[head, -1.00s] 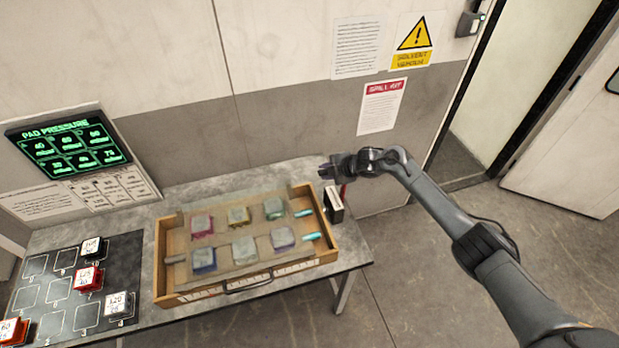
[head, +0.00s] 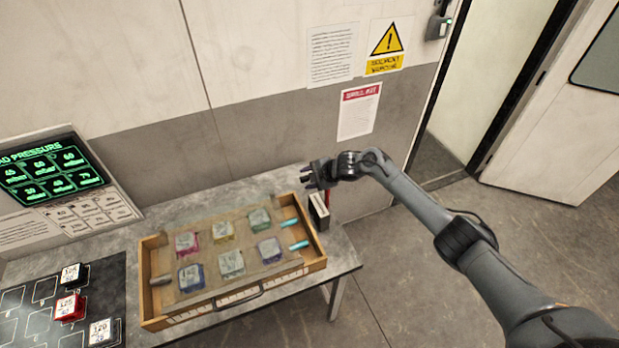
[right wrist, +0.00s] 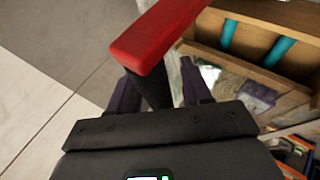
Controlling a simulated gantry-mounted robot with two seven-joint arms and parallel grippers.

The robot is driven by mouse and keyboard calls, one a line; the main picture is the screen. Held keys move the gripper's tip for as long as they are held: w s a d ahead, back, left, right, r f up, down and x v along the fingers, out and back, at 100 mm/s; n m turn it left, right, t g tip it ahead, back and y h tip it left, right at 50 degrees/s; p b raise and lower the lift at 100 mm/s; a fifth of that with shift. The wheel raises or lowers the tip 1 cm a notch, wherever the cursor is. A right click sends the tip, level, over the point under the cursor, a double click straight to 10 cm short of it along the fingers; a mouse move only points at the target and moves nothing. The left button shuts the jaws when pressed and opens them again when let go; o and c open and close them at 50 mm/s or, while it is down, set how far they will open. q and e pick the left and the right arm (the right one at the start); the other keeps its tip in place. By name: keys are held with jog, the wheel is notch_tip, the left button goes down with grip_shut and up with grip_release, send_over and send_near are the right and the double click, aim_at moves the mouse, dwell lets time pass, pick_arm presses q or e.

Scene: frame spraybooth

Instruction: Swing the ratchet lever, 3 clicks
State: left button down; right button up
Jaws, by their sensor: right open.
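The ratchet lever shows in the right wrist view as a red handle (right wrist: 160,35) on a dark shaft. The shaft runs down between the two fingers of my right gripper (right wrist: 160,88). I cannot tell whether the fingers touch it. In the head view the right gripper (head: 308,176) is open at the table's back right corner, over a small black and white box (head: 319,210). A bit of red lever (head: 328,199) shows just below the gripper; the rest is hidden. My left gripper is not in view.
A shallow wooden tray (head: 317,265) with several coloured blocks and cyan pegs stands left of the box. A black mat (head: 112,268) with numbered blocks lies farther left. A pressure display (head: 50,172) stands at the wall. Open floor lies to the right.

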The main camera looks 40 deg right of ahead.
jog(key=shift+s+d+r, duration=0.15)
jog(key=shift+s+r, duration=0.2)
jog(key=shift+r, duration=0.05)
jog(key=v, duration=0.9)
jog(key=shift+s+r+b, duration=0.25)
jog(key=shift+b, duration=0.1)
